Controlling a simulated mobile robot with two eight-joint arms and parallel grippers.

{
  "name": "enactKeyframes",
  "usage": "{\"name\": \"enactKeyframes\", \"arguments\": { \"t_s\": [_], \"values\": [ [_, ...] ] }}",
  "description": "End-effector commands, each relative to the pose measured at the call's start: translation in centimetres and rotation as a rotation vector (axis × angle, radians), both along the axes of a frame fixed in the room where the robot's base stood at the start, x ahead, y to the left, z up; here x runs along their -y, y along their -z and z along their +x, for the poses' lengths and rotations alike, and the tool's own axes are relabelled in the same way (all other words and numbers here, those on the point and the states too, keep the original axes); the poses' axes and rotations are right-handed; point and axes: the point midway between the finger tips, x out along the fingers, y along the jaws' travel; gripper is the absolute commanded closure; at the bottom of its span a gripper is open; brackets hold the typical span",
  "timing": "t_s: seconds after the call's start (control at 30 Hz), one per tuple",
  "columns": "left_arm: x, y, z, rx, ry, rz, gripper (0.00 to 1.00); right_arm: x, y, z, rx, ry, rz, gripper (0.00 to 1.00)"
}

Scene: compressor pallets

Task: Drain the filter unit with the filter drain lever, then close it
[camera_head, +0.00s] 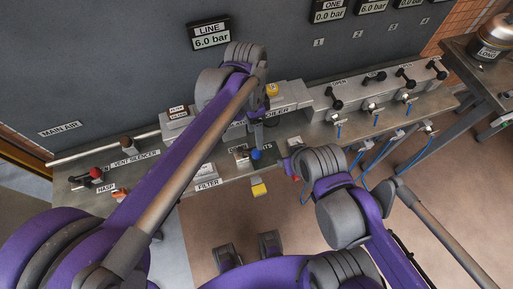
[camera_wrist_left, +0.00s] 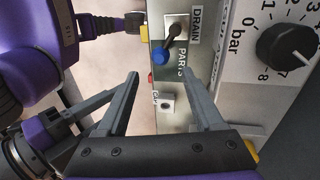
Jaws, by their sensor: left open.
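The drain lever, a dark lever with a blue knob (camera_wrist_left: 159,55), stands beside the DRAIN label (camera_wrist_left: 195,22) in the left wrist view. The blue knob (camera_head: 256,155) also shows in the head view, on the bench just below my left gripper. My left gripper (camera_wrist_left: 160,76) is open and empty, its fingertips either side of the line to the knob and short of it. In the head view, my left gripper (camera_head: 257,136) points down at the bench. A FILTER label (camera_head: 207,184) is on the bench's front edge. My right gripper (camera_head: 292,164) is by the bench edge, its fingers unclear.
A black pressure dial (camera_wrist_left: 288,52) is close on the right of the left wrist view. A yellow tag (camera_head: 259,189) hangs at the bench front. Several black-knobbed valves stand on the right side of the bench (camera_head: 345,128). The LINE display (camera_head: 209,34) reads 6.0 bar.

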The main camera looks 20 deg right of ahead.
Motion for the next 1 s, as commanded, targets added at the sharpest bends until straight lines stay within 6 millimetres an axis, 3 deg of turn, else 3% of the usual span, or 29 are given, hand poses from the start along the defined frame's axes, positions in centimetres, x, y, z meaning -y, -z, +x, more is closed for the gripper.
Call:
{"name": "enactKeyframes", "arguments": {
  "t_s": [0.2, 0.4, 0.8, 0.83, 1.0],
  "values": [
    [0.1, 4.3, -0.8, 0.001, -0.002, -0.001, 0.31, 0.0, 0.4, -0.1, -0.002, 0.000, 0.000, 0.56],
    [0.1, 6.9, -1.3, 0.001, -0.002, -0.001, 0.31, 0.0, 0.5, -0.1, -0.003, 0.000, 0.000, 0.56],
    [0.1, 7.8, -1.5, 0.002, -0.003, 0.000, 0.31, 0.0, 0.6, -0.1, -0.003, 0.000, 0.000, 0.56],
    [0.1, 7.8, -1.5, 0.002, -0.003, 0.000, 0.33, 0.0, 0.6, -0.1, -0.003, 0.000, 0.000, 0.56],
    [0.1, 7.8, -1.5, 0.002, -0.003, 0.000, 0.64, 0.0, 0.6, -0.1, -0.003, 0.000, 0.000, 0.56]
  ]
}}
